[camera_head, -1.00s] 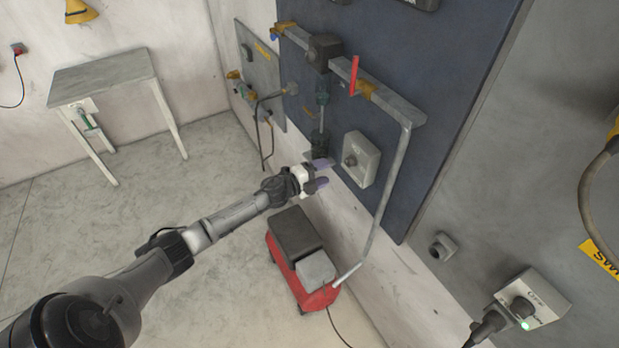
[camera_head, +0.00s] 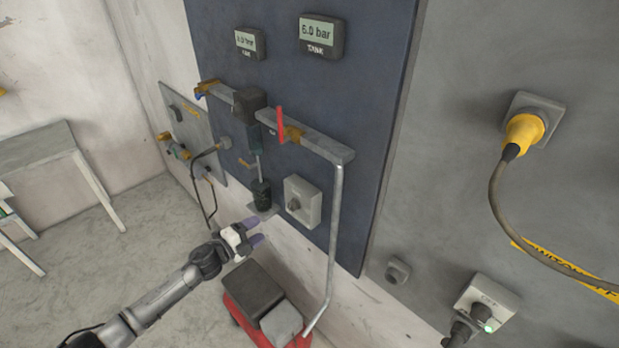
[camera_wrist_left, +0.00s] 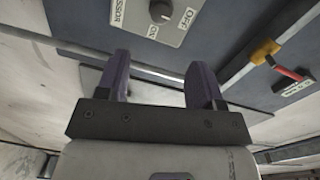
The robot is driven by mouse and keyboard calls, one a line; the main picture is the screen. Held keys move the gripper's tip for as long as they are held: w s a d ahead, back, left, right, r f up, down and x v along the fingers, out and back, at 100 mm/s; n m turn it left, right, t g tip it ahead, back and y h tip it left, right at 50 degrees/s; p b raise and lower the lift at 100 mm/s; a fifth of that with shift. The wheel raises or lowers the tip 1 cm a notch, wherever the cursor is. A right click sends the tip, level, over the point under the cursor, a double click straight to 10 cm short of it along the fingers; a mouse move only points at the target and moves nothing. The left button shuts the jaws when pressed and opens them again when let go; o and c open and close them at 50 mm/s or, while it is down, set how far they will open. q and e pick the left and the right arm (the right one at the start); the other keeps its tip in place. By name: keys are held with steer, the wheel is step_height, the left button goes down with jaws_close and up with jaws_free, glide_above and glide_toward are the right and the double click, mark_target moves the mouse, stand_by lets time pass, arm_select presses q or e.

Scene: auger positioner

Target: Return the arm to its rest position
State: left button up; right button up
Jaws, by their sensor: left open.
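My left arm reaches in from the lower left in the head view. Its left gripper (camera_head: 256,232) has purple fingers that are apart and empty, in front of the lower edge of the blue panel (camera_head: 372,150). The same gripper shows in the left wrist view (camera_wrist_left: 158,80), with clear space between its fingers. A grey switch box with a round knob (camera_head: 302,203) is up and to the right of the fingers. It also shows ahead of the fingers in the wrist view (camera_wrist_left: 150,15), with the lettering "OFF" and "ON". My right gripper is not in view.
A red and grey machine (camera_head: 262,300) stands on the floor below the gripper. A pipe (camera_head: 334,240) runs down beside it. A red lever (camera_head: 280,125) and two displays (camera_head: 320,35) are on the panel. A yellow plug (camera_head: 524,130) is at right, a table (camera_head: 40,145) at left.

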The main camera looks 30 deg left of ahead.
arm_select(q)
steer(key=s+a+r+n+g+y, duration=0.2)
steer(key=a+n+g+y, duration=0.3)
steer(key=n+y, duration=0.6)
steer(key=s+d+f+n+g+h, duration=0.2)
steer(key=s+d+g+h, duration=0.1)
steer(key=s+d, duration=0.9)
steer(key=s+d+f+n+g+h, duration=0.1)
steer(key=s+d+n+g+h, duration=0.15)
steer(key=s+d, duration=0.9)
steer(key=s+d+f+n+g+h, duration=0.1)
steer(key=s+d+f+g, duration=0.15)
steer(key=s, duration=0.25)
steer(key=s+d+f+g+h, duration=0.1)
steer(key=s+d+f, duration=0.3)
steer(key=s, duration=0.1)
step_height(320, 180, up, 16)
steer(key=p, duration=1.5)
steer(key=shift+w+a+f, duration=0.25)
steer(key=shift+w, duration=0.05)
